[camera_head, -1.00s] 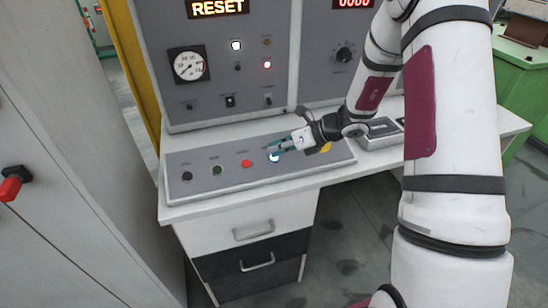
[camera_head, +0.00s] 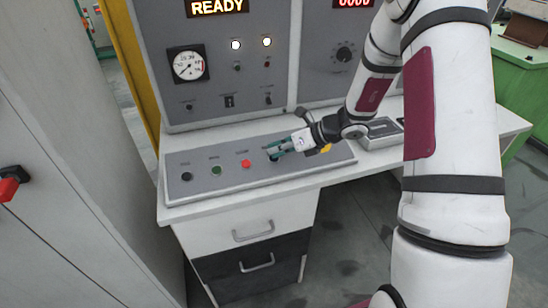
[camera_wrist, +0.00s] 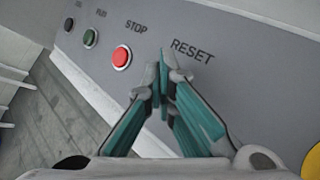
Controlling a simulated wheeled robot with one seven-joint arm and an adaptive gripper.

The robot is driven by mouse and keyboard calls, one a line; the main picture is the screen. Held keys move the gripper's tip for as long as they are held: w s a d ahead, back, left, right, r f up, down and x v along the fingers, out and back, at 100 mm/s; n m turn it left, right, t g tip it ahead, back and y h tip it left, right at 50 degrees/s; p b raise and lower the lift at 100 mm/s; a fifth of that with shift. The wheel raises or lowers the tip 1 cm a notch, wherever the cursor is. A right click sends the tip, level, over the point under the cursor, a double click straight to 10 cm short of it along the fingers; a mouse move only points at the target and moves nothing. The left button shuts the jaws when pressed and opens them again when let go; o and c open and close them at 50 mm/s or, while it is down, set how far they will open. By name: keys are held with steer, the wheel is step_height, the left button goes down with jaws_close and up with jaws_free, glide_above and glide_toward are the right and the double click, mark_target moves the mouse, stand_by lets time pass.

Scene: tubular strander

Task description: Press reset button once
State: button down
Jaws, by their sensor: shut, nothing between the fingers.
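My gripper (camera_head: 274,151) is shut and empty, with its teal fingertips low over the right part of the sloped button panel (camera_head: 200,164). In the wrist view the fingertips (camera_wrist: 165,62) are just left of the printed RESET label (camera_wrist: 192,51). The fingers hide the reset button there. In the head view a dark spot shows at the fingertips, and I cannot tell whether they touch the button. The display (camera_head: 217,7) reads READY.
The red STOP button (camera_wrist: 122,56) is left of the fingers, with the green RUN button (camera_wrist: 90,38) and a black button (camera_wrist: 68,24) farther left. A yellow part (camera_wrist: 312,162) lies to the right. A grey box (camera_head: 380,132) sits on the desk beyond my gripper.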

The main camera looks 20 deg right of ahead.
mark_target(278, 165)
steer(key=shift+r, duration=0.1)
steer(key=shift+s+r+p, duration=0.25)
steer(key=shift+r+p, duration=0.3)
steer(key=shift+r, duration=0.15)
steer(key=r+p, duration=0.1)
steer(key=r, duration=0.1)
steer(key=s+r+p, duration=0.1)
steer(key=r+p, duration=0.1)
steer(key=shift+s+r, duration=0.2)
steer(key=shift+r, duration=0.2)
stand_by(0.7)
